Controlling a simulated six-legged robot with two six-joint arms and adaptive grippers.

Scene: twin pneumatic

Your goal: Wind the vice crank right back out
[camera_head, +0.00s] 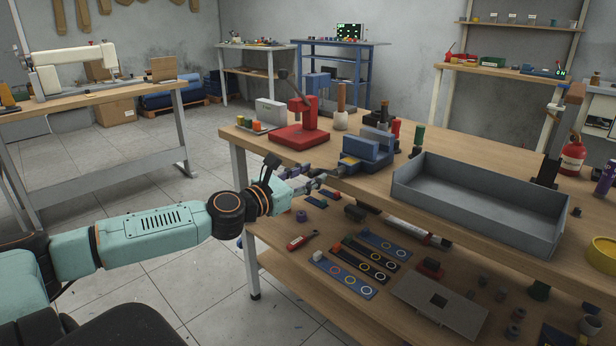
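The blue vice (368,147) stands on the near left part of the wooden workbench, its two blue jaw blocks side by side. My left arm reaches in from the left, and my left gripper (333,175) is at the bench's front edge, right by the front of the vice. The fingers point toward the vice's front end, where a small yellowish part shows. The crank itself cannot be made out; it is hidden or too small beside the fingers. Whether the fingers are closed on it cannot be told. My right gripper is not in view.
A red press (300,132) stands behind the vice on the left. A large grey tray (480,207) lies to the right. Dark cylinders and a green-topped bottle (418,137) stand behind. The lower shelf (290,268) holds strips, a grey plate and small parts.

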